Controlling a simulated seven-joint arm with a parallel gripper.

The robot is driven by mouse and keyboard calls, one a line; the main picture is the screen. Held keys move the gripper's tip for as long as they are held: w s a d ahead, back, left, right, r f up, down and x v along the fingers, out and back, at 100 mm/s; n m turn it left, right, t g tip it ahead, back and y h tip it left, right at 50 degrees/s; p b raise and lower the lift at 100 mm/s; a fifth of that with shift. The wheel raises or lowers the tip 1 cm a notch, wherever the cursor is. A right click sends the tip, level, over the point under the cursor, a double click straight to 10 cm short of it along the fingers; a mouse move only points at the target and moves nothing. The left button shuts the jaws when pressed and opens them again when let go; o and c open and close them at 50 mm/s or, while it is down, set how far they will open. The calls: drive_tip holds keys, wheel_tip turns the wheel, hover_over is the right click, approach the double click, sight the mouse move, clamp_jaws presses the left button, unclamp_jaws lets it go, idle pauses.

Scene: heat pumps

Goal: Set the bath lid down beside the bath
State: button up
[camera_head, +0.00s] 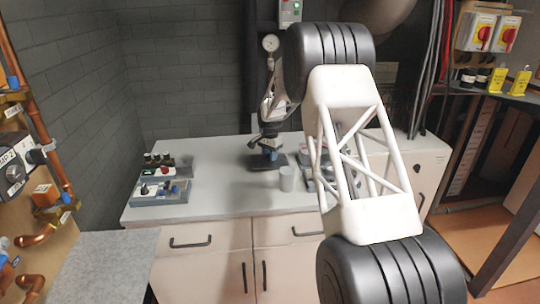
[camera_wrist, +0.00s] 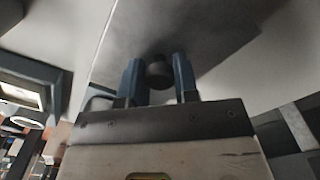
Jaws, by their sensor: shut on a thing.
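My gripper (camera_head: 270,153) is over the back middle of the white worktop in the head view. In the wrist view, its two blue fingers (camera_wrist: 158,78) are shut on a round black knob. The knob belongs to the bath lid (camera_wrist: 205,48), a flat dark grey plate. In the head view the lid (camera_head: 256,164) shows as a dark patch under the gripper, at or just above the worktop; I cannot tell if it touches. The bath is not clearly visible; my arm hides part of the worktop to the right.
A grey metal cup (camera_head: 286,178) stands just right of the lid. Partly hidden items stand behind my arm. The worktop (camera_head: 225,195) is clear between tray and cup.

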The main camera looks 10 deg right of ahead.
drive_tip(key=shift+f, duration=1)
idle(0.4)
drive_tip(key=o, duration=1.1)
drive_tip(key=shift+r, duration=3.85)
drive_tip(key=shift+r, duration=0.1)
